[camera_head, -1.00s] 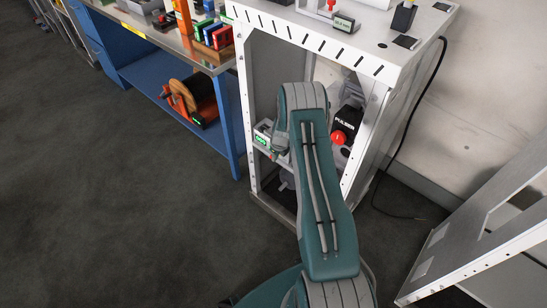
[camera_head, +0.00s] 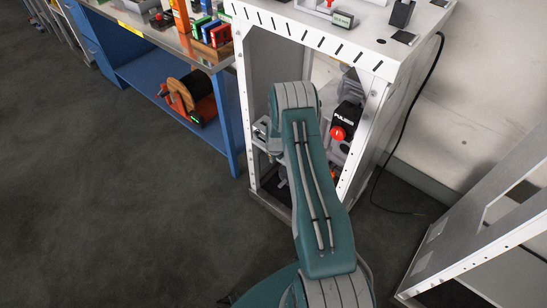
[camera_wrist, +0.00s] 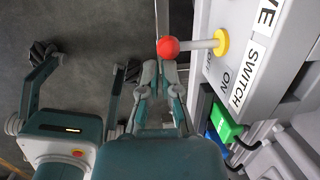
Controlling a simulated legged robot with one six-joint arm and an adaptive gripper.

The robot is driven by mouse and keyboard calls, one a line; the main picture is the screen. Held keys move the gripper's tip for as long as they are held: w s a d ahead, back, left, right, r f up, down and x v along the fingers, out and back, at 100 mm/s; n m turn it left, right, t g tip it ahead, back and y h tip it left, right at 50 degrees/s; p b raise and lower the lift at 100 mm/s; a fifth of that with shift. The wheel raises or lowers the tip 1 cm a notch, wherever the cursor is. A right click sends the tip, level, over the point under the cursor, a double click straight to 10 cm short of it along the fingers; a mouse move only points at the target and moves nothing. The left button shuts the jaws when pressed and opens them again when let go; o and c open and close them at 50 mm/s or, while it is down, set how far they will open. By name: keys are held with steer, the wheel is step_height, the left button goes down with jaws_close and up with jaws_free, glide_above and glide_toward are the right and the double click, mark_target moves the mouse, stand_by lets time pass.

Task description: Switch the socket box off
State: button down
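In the wrist view a pale box (camera_wrist: 258,60) carries the words "SWITCH" and "ON", with other lettering cut off. A white lever (camera_wrist: 203,44) with a red ball knob (camera_wrist: 168,47) sticks out from a yellow collar on it, pointing left. My gripper (camera_wrist: 160,68) has its fingertips close together just below the red knob. I cannot tell whether they touch it. In the head view my arm hides the gripper, and a pale box (camera_head: 260,130) shows partly at its left inside the white frame.
Green (camera_wrist: 224,122) and blue plug-like parts with a black cable sit below the lettered box. A black "PULSER" unit (camera_head: 348,115) with a red button is right of my arm. The white frame's posts (camera_head: 242,110) flank the arm. A blue bench (camera_head: 228,115) stands left; dark floor is open in front.

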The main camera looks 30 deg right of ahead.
steer(key=shift+w+a+f, duration=0.1)
steer(key=shift+f, duration=0.05)
steer(key=shift+a+f, duration=0.15)
steer(key=shift+f, duration=0.45)
steer(key=shift+r, duration=0.8)
